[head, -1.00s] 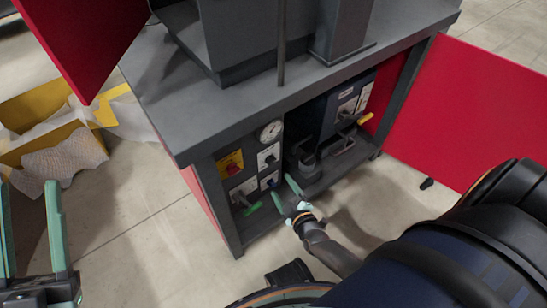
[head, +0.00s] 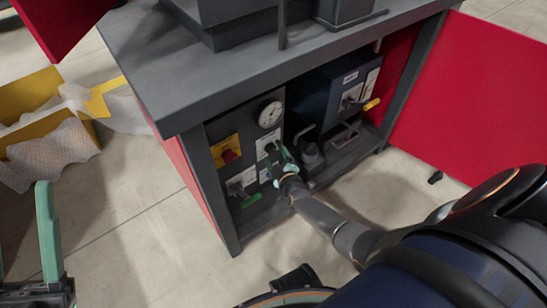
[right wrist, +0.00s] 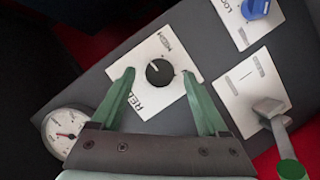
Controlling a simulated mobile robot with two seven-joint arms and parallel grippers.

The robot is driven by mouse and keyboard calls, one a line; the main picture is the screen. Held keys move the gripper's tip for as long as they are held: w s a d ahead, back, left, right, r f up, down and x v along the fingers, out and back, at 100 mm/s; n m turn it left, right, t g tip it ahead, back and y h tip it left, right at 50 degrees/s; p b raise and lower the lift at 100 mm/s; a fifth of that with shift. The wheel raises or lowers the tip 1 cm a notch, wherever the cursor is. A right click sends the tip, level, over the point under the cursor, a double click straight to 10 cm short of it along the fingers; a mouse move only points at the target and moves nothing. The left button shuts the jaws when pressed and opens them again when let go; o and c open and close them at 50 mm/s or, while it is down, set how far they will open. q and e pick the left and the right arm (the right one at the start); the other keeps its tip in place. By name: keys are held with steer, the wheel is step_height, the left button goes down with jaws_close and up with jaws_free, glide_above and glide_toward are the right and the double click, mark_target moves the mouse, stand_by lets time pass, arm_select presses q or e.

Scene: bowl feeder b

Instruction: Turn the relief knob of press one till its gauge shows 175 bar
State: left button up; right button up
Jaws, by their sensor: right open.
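The relief knob (right wrist: 159,72) is a small black dial with a pale mark, on a white plate whose lettering begins "REL". My right gripper (right wrist: 159,74) is open, its green fingers on either side of the knob with visible space between. Whether the tips reach the knob's depth is unclear. In the head view the right gripper (head: 275,155) is at the panel and hides the knob. The round white gauge (head: 270,112) sits above the plate; it also shows in the right wrist view (right wrist: 65,130), its reading too small to tell. My left gripper (head: 24,245) is open and empty at lower left.
A blue knob (right wrist: 256,8) and a grey lever with a green end (right wrist: 290,169) are close to the right fingers. A red switch on a yellow plate (head: 226,152) is to the left. The open red door (head: 470,90) stands right; a yellow box (head: 28,95) is far left.

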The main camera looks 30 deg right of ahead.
steer(key=shift+w+d, duration=0.1)
steer(key=shift+w, duration=0.3)
jaws_close()
stand_by(0.4)
